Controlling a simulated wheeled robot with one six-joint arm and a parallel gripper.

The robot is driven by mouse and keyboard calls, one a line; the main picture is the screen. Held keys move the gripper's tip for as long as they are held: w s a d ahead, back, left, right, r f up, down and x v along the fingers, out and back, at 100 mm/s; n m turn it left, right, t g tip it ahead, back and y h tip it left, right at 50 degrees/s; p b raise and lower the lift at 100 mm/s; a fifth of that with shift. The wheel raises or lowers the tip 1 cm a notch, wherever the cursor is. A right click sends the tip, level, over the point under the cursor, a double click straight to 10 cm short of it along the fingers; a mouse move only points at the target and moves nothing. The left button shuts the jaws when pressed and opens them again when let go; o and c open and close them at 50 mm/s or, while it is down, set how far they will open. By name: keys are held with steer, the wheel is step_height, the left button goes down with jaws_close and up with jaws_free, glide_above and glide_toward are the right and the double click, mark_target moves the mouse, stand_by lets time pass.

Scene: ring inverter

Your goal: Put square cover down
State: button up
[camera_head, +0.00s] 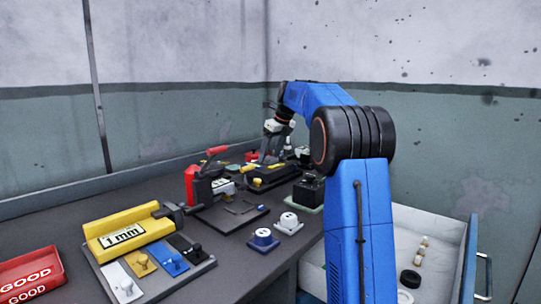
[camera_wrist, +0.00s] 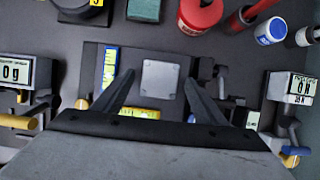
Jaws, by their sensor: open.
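The square cover (camera_wrist: 160,79), a light grey square plate with small marks at its corners, lies flat on a dark block (camera_wrist: 150,52) in the wrist view. My gripper (camera_wrist: 159,77) is open, with one finger on each side of the cover and a visible gap to both edges. How high the fingertips are above the cover I cannot tell. In the head view my gripper (camera_head: 269,147) points down over the back of the table, and the cover cannot be made out there.
Two display devices, one reading 0 g (camera_wrist: 15,72) and one reading 0 N (camera_wrist: 298,88), flank the block. Red cylinders (camera_wrist: 200,14) stand beyond it. In the head view, a yellow 1 mm fixture (camera_head: 125,232), a red GOOD tray (camera_head: 30,274) and an open white drawer (camera_head: 432,222) are nearer.

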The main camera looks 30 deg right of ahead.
steer(key=v, duration=1.2)
steer(key=shift+w, duration=0.1)
